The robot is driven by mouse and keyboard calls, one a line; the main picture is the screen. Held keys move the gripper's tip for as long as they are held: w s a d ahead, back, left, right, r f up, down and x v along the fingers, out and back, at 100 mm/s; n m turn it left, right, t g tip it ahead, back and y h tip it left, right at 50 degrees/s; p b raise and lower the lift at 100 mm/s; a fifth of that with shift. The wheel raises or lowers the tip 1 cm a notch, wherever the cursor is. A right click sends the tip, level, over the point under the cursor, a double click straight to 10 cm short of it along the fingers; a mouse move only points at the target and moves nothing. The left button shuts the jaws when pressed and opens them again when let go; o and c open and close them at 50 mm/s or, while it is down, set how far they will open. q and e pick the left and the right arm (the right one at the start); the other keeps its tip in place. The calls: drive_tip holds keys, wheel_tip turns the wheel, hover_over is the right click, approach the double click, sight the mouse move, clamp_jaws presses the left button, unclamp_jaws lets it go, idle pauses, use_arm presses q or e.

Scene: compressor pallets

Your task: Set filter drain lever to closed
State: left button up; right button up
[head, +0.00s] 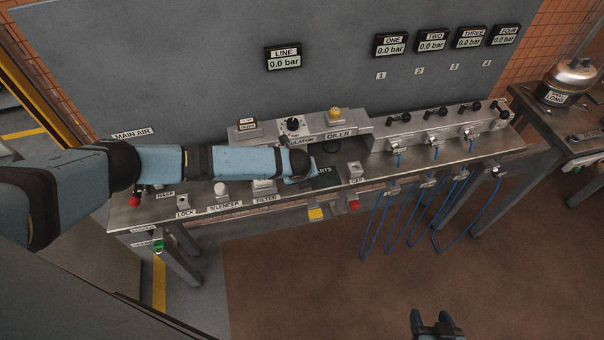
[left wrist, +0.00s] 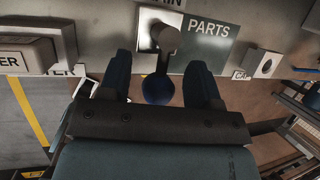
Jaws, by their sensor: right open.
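In the left wrist view the drain lever (left wrist: 157,88) has a round grey hub on a metal block, a short rod and a dark blue ball end. The rod points down the picture, toward my wrist. A label ending in "IN" is partly cut off above it. My left gripper (left wrist: 158,66) is open, with one finger on each side of the lever and visible gaps to both. In the head view my left arm reaches over the bench and hides the lever. My right gripper (head: 435,325) is open and empty at the bottom edge, away from the bench.
The dark PARTS plate (left wrist: 212,38) lies right of the lever, with the CAP block (left wrist: 262,63) beyond it. The FILTER block (left wrist: 30,55) is to the left. The bench (head: 350,180) carries a regulator knob (head: 292,125), and blue hoses (head: 395,215) hang at its right.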

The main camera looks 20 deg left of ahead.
use_arm(q)
drive_tip(key=shift+w+a+r, duration=0.1)
drive_tip(key=shift+r, duration=0.25)
drive_tip(key=v, duration=1.3)
drive_tip(key=shift+s+b, duration=0.2)
drive_tip(key=shift+b, duration=0.25)
drive_tip(key=s+d+f+n+t+h, duration=0.1)
drive_tip(key=s+d+f+n+h, duration=0.2)
drive_tip(key=s+d+n+h, duration=0.65)
drive_tip(key=s+a+f+n+t+y, duration=0.2)
drive_tip(key=s+a+f+n+y, duration=0.1)
drive_tip(key=s+n, duration=0.4)
drive_tip(key=s+a+f+n+t+y, duration=0.3)
drive_tip(key=s+a+n, duration=0.3)
drive_tip(key=n, duration=0.3)
drive_tip(key=shift+s, duration=0.45)
drive_tip(key=shift+a+n, duration=0.1)
drive_tip(key=shift+n, duration=0.15)
